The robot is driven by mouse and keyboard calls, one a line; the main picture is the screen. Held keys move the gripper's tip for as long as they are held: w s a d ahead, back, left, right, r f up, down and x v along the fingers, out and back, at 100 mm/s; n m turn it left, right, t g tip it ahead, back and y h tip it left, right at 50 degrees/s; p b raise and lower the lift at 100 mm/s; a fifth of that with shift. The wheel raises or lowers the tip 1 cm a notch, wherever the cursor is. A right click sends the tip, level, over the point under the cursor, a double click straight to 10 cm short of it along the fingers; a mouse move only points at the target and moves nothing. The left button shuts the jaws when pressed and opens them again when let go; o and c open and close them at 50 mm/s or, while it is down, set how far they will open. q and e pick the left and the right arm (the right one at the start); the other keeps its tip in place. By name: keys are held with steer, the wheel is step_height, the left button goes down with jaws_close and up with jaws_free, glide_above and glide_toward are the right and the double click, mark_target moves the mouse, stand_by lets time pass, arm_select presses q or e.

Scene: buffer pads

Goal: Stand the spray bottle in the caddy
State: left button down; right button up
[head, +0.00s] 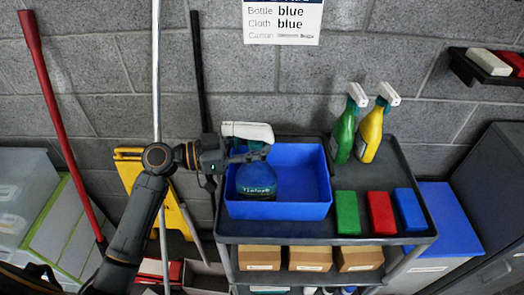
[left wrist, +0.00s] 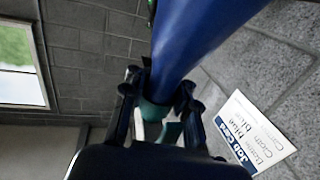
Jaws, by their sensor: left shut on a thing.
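The blue spray bottle (head: 257,178) with a white spray head is upright at the left side of the blue caddy (head: 295,211). Its lower end is at the caddy's front rim in the picture, and I cannot tell whether it touches the caddy floor. My left gripper (head: 245,157) is shut on the bottle's neck, just below the spray head. In the left wrist view, the blue bottle body (left wrist: 198,38) extends away from the fingers (left wrist: 158,108), which close around its teal neck. My right gripper is not in view.
The caddy stands on a grey cart (head: 405,190). To its right are a green spray bottle (head: 343,135), a yellow spray bottle (head: 371,132), and green (head: 347,213), red (head: 381,213) and blue (head: 409,210) blocks. The caddy's right half looks empty. A job card (head: 283,22) hangs above.

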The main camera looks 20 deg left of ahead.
arm_select(q)
steer(key=shift+f, duration=0.95)
steer(key=shift+f, duration=0.15)
steer(key=c, duration=1)
jaws_free()
steer(key=shift+s, duration=0.1)
steer(key=shift+c, duration=0.2)
